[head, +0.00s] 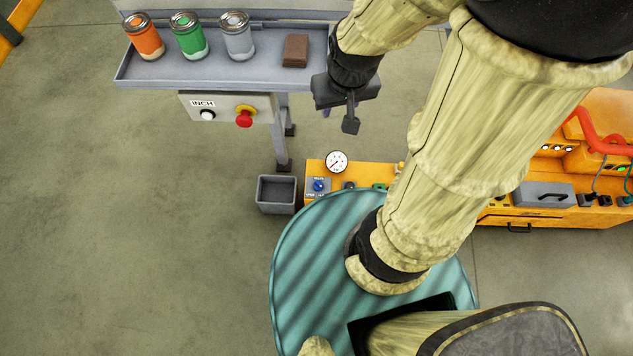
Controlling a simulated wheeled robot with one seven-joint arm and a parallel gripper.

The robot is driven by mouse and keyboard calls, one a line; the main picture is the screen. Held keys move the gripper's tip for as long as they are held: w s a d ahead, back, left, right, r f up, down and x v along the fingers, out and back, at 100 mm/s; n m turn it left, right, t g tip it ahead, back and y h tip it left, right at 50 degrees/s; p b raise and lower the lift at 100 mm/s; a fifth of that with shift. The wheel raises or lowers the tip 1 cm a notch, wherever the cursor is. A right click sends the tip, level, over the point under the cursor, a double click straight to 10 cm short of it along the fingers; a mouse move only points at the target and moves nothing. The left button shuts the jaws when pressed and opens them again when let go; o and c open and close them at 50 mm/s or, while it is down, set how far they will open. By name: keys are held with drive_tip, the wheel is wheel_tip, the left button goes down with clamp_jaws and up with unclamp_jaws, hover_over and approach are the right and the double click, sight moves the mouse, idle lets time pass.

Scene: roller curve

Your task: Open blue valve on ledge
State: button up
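A small blue knob (319,185), which looks like the blue valve, sits on a pale labelled plate at the left end of the orange ledge (323,167). The label's small lettering cannot be read for sure, and the knob's turn position is too small to tell. My gripper (350,126) hangs above and to the right of the knob in the picture, clear of it and pointing down. One dark fingertip shows, seen edge-on, so the gap between the fingers is hidden. No object shows in it. My arm covers part of the ledge to the right.
A white gauge (336,161) stands just behind the knob. A grey bin (276,194) is to its left. A grey tray (170,76) holds orange, green and silver cans and a brown block. Below it is a red button (244,119). Open floor lies left.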

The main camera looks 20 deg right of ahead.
drive_tip(key=o, duration=0.3)
drive_tip(key=shift+o, duration=1.2)
drive_tip(key=shift+f+b, duration=0.3)
drive_tip(key=n+g+b, duration=0.3)
drive_tip(key=n+b, duration=0.2)
drive_tip(key=b, duration=3.6)
hover_over(318, 184)
wheel_tip(318, 184, down, 55)
drive_tip(key=shift+w+d, duration=0.1)
wheel_tip(318, 184, down, 18)
drive_tip(key=b, duration=0.8)
drive_tip(key=shift+r, duration=0.25)
